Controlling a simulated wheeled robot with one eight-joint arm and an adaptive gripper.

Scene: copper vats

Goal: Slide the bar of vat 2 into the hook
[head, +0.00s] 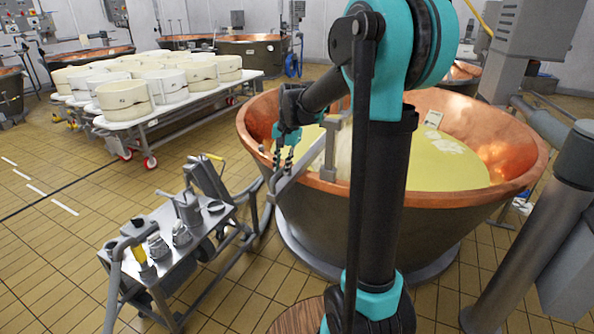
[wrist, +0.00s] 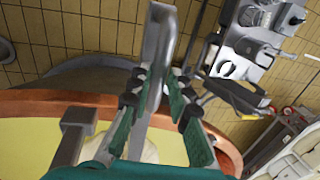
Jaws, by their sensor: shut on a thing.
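A large copper vat (head: 380,230) holds pale yellow liquid (head: 440,160). A flat grey metal bar (head: 292,182) lies at the vat's near left rim. My gripper (head: 284,158) is above that rim with its fingers down, shut on the bar. In the wrist view the bar (wrist: 158,40) runs between the green-padded fingers (wrist: 163,88) and extends beyond the copper rim (wrist: 60,103). A grey upright bracket (head: 330,150) stands at the rim just right of my gripper; it also shows in the wrist view (wrist: 78,125). I cannot tell whether it is the hook.
A metal stand with fittings (head: 175,235) is left of the vat. A wheeled table (head: 185,110) with white cheese moulds (head: 125,98) stands at the back left. A thick grey post (head: 540,230) is at the right. Tiled floor at the left is clear.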

